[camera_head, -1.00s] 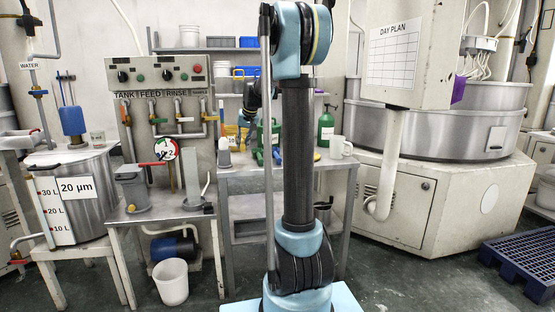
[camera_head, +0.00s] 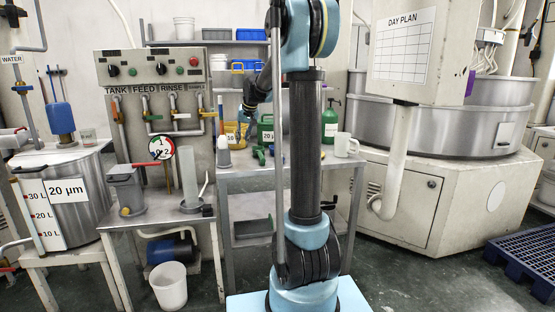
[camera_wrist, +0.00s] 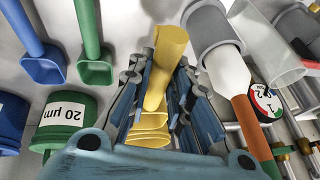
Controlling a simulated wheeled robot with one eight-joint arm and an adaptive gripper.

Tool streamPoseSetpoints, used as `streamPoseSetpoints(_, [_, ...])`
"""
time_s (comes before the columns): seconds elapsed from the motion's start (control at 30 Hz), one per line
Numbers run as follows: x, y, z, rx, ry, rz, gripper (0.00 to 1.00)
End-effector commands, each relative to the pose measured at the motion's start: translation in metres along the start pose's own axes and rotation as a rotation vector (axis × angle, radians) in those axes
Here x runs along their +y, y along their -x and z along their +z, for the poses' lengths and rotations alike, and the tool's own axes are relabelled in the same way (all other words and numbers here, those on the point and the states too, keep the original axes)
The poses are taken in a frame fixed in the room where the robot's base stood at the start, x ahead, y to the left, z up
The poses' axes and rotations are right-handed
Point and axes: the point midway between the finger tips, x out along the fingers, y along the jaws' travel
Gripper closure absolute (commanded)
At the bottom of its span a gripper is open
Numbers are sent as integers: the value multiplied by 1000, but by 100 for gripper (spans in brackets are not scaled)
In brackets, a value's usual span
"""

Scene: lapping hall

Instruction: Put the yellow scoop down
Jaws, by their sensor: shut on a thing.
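In the wrist view my gripper (camera_wrist: 162,75) is shut on the yellow scoop (camera_wrist: 170,45). A grey metal bench (camera_head: 285,178) stands below and behind my arm. A blue scoop (camera_wrist: 42,62) and a green scoop (camera_wrist: 95,68) lie left of my gripper in the wrist view.
A green 20 µm container (camera_wrist: 65,122) and a blue one (camera_wrist: 10,118) are left of the gripper. A grey-collared white object (camera_wrist: 218,45) with a brown rod is close on the right. A white mug (camera_head: 345,146) and a green bottle (camera_head: 330,123) stand at the bench's right.

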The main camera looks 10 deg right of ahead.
Motion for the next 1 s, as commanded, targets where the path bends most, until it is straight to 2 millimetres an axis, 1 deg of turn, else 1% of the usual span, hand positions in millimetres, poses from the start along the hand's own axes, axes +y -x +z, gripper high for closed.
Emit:
streamPoseSetpoints(0.1, [2,-18,8,0,2,-1,100])
streamPoseSetpoints(0.23, [5,-36,15,0,3,-1,100])
streamPoseSetpoints(0.3, [7,-42,18,0,3,-1,100])
streamPoseSetpoints(0.53, [10,-55,23,0,3,-1,100])
streamPoseSetpoints(0.73, [15,-79,33,0,3,-1,100])
streamPoseSetpoints(0.83, [17,-84,36,0,2,-1,100])
streamPoseSetpoints(1.0, [17,-84,36,0,2,-1,100])
